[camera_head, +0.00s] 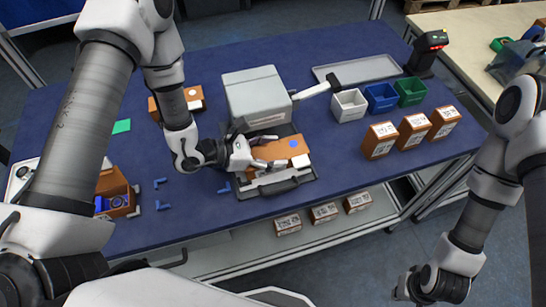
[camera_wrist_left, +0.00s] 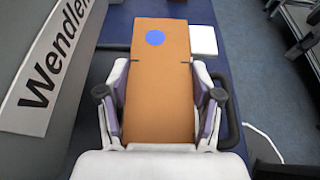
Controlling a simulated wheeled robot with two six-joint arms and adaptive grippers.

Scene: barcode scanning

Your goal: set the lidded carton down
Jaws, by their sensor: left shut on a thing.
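The orange-brown lidded carton (camera_head: 291,146) has a blue round dot on its top. My left gripper (camera_head: 270,163) is shut on the carton, one finger on each long side; the carton also fills the middle of the left wrist view (camera_wrist_left: 158,85). It lies over the dark base (camera_head: 250,191) of the grey press-like machine (camera_head: 255,92), in front of its raised head. I cannot tell whether its underside touches the base. My right gripper (camera_head: 428,286) hangs low at the lower right, away from the table; its fingers are too small to judge.
White (camera_head: 349,107), blue (camera_head: 381,99) and green bins (camera_head: 411,92) stand right of the machine, with labelled cartons (camera_head: 414,132) in front. A scanner (camera_head: 425,53) stands at the far right corner. Small blue parts (camera_head: 163,205) lie left of the base. An open box (camera_head: 116,195) stands further left.

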